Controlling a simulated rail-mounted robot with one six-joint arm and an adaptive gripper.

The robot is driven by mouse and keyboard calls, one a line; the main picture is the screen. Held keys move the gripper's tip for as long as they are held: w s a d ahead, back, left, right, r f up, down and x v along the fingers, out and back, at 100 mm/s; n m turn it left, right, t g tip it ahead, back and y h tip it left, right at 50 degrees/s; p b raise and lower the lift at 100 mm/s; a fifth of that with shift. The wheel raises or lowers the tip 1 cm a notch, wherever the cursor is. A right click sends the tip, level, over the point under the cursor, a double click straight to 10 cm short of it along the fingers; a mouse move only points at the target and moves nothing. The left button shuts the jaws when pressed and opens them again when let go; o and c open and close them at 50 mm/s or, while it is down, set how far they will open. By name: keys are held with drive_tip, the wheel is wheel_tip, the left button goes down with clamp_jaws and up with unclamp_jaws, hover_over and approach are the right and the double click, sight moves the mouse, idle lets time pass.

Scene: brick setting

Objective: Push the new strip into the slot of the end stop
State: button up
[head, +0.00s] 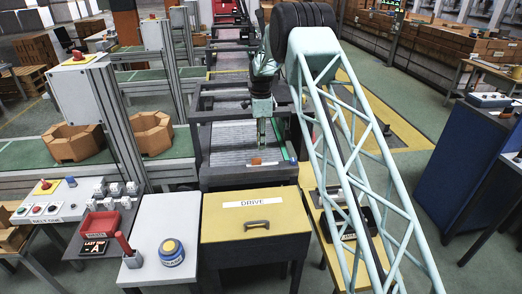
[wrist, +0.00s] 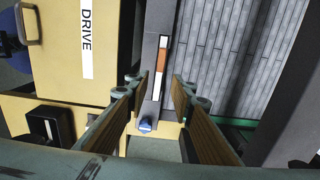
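The end stop (wrist: 152,100) is a dark bar across the front end of the grey slatted conveyor bed. A narrow pale slot (wrist: 157,83) runs along it in the wrist view. An orange-brown piece, seemingly the strip (wrist: 161,60), sits at the middle of the slot, pale on both sides. It also shows as a small orange block in the head view (head: 256,161). How deep it sits I cannot tell. My gripper (wrist: 160,82) is open and empty, its fingers apart on either side of the bar in the wrist view. In the head view my gripper (head: 262,143) points down over the bed.
A blue knob (wrist: 146,125) sits at the bar's end. The yellow DRIVE cover (head: 256,222) with a handle stands in front of the bed. A white table (head: 160,235) holds a blue-and-yellow tin (head: 171,253). Brown octagonal boxes (head: 75,143) are at left.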

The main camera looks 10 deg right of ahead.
drive_tip(key=shift+r, duration=0.9)
